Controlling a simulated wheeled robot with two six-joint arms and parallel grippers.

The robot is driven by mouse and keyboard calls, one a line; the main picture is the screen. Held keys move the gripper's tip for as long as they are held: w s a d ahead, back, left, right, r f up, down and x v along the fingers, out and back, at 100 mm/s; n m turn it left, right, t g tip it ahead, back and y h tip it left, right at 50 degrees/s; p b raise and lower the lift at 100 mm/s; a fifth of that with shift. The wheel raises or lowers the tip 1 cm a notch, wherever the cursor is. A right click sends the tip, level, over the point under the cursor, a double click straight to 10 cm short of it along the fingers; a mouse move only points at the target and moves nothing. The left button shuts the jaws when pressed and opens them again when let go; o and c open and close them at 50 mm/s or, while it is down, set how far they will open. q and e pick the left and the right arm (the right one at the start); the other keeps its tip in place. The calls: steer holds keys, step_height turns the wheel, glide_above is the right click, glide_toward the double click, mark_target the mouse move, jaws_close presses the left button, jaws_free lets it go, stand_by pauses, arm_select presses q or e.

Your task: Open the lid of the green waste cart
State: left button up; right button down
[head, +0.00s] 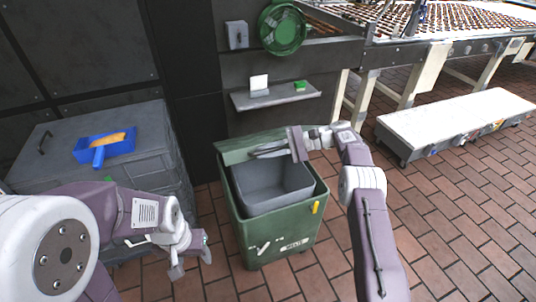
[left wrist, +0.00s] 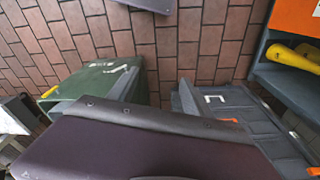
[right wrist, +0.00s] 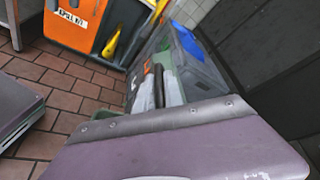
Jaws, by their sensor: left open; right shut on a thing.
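The green waste cart (head: 262,238) stands on the brick floor in the middle of the head view. Its lid (head: 238,152) is raised at the back, and a grey inner bin (head: 272,184) shows in the open top. My right gripper (head: 268,152) is shut at the lid, above the cart's back rim; my own wrist and fingers hide part of the lid. In the right wrist view its fingers (right wrist: 160,88) cover the contact. My left gripper (head: 190,266) is open and empty, low to the left of the cart. The cart's green side also shows in the left wrist view (left wrist: 90,82).
A wall shelf (head: 275,99) and green reel (head: 282,28) are behind. A low white platform (head: 450,118) lies right. Floor right of the cart is clear.

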arm_select(q)
steer(key=shift+r+p, duration=0.5)
steer(key=shift+r, duration=0.35)
steer(key=shift+w, duration=0.1)
steer(key=shift+c, duration=0.4)
